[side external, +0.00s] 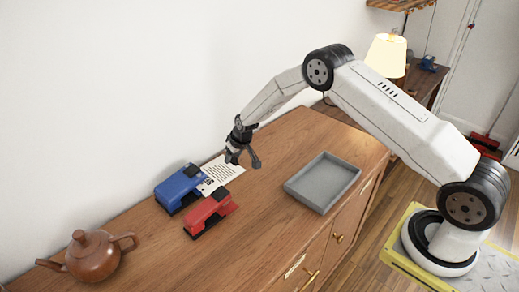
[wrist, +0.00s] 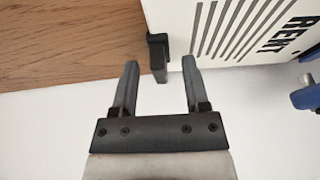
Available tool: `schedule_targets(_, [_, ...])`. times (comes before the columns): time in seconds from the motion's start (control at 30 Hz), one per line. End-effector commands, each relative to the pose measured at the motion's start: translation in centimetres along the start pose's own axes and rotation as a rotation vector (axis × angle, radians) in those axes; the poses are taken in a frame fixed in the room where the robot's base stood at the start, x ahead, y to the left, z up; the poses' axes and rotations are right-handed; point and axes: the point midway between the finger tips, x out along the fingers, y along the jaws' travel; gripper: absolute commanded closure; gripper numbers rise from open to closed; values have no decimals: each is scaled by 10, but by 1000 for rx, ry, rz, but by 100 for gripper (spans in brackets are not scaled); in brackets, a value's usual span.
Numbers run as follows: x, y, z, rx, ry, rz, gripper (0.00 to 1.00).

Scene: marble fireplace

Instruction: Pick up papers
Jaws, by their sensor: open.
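The papers (side external: 226,169) are white sheets with printed lines and lie on the wooden cabinet top near the wall, beside the blue stapler. In the wrist view the papers (wrist: 240,32) fill the upper right, with bold black lettering. A small black clip (wrist: 158,50) sits at their corner. My gripper (side external: 243,160) is open and empty, pointing down over or beside the papers. In the wrist view my gripper (wrist: 160,66) has its fingers spread, with the clip showing between the tips. I cannot tell the exact height of the fingertips above the papers.
A blue stapler (side external: 178,188) and a red stapler (side external: 207,213) stand close to the papers. A grey empty tray (side external: 290,186) lies to the right. A brown teapot (side external: 93,257) stands at the far left. The white wall runs close behind the papers.

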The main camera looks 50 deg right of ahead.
Motion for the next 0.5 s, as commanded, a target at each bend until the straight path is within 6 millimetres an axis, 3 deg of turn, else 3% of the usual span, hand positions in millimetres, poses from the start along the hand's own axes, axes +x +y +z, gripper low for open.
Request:
schedule_targets(0.17, [0,0,0,0,0,0,41])
schedule_targets(0.33, [0,0,0,0,0,0,95])
schedule_targets(0.37, [0,0,0,0,0,0,100])
schedule_targets(0.5, [0,0,0,0,1,0,100])
